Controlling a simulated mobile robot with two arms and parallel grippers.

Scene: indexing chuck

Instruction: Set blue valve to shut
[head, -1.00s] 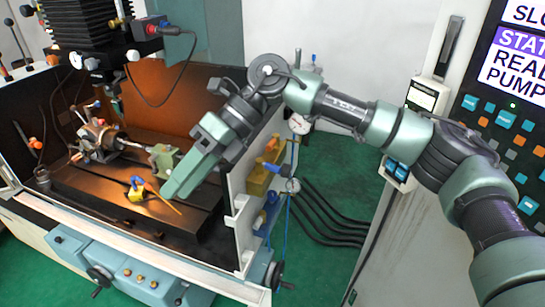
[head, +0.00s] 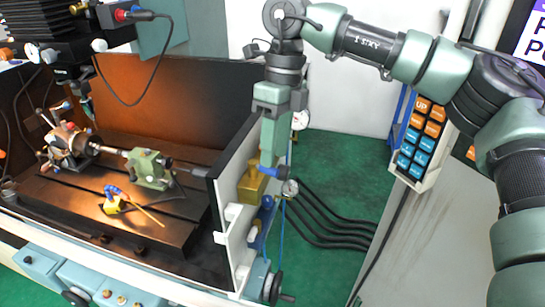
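A blue valve handle (head: 270,173) sits on the brass-coloured valve block (head: 250,186) outside the machine's right side wall. My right gripper (head: 268,163) points straight down, with its fingertips at the blue handle. The fingers are seen edge-on and overlap the handle, so I cannot tell whether they grip it or only touch it. The gripper hides part of the valve. My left gripper is not in view.
A round gauge (head: 290,188) is close beside the valve, and another gauge (head: 300,120) is behind the gripper. The white side wall (head: 232,225) stands to the left. Black hoses (head: 335,225) run across the green floor.

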